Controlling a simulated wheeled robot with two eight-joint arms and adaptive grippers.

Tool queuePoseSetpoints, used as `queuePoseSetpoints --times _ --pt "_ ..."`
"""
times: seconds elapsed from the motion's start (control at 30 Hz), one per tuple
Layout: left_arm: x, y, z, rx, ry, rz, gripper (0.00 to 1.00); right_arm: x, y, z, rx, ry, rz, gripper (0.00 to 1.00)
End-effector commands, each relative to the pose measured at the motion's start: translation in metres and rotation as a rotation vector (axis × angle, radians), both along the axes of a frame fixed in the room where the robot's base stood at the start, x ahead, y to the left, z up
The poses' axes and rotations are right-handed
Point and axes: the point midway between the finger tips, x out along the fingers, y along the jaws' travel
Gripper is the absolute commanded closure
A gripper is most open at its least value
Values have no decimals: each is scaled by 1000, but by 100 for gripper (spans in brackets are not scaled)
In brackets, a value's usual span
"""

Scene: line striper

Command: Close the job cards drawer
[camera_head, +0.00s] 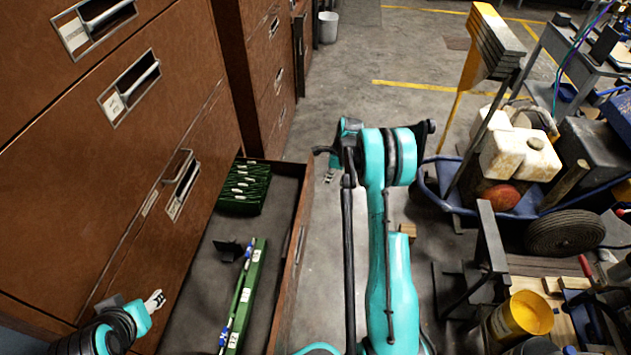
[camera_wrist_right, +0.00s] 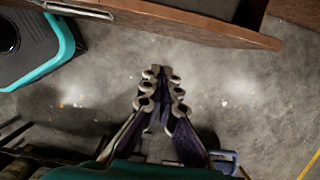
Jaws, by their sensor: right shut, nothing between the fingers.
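A brown drawer (camera_head: 297,215) stands pulled out from the wooden cabinet (camera_head: 60,190) at left, its front panel facing right with a metal handle (camera_head: 300,243). Its label cannot be read. My right gripper (camera_head: 328,178) is outside the drawer, just beyond the far end of its front panel, apart from it. In the right wrist view this gripper (camera_wrist_right: 162,75) is shut and empty over the floor, with the brown drawer edge (camera_wrist_right: 200,28) across the top. My left gripper (camera_head: 155,301) is low at left, near the cabinet face; its fingers are too small to judge.
Green card files (camera_head: 243,190) and a long green holder (camera_head: 243,300) lie in the drawer. A second cabinet (camera_head: 265,65) and a white bin (camera_head: 328,27) stand behind. A loaded blue cart (camera_head: 470,200) and a yellow can (camera_head: 520,318) are at right. Floor beyond the drawer is clear.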

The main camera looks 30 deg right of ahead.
Motion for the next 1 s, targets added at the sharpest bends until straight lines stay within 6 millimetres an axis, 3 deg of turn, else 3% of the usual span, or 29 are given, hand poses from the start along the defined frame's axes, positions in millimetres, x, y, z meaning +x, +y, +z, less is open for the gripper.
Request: queuePoseSetpoints --times 0.4,0.63,1.0 --pt "0 0 -34 0 0 0 53 13 17 -87 -1 -2 4 100" --pt "0 0 -44 0 0 0 53 32 43 -85 -1 -2 6 100" --pt "0 0 -45 0 0 0 53 37 49 -83 -2 -2 3 100"
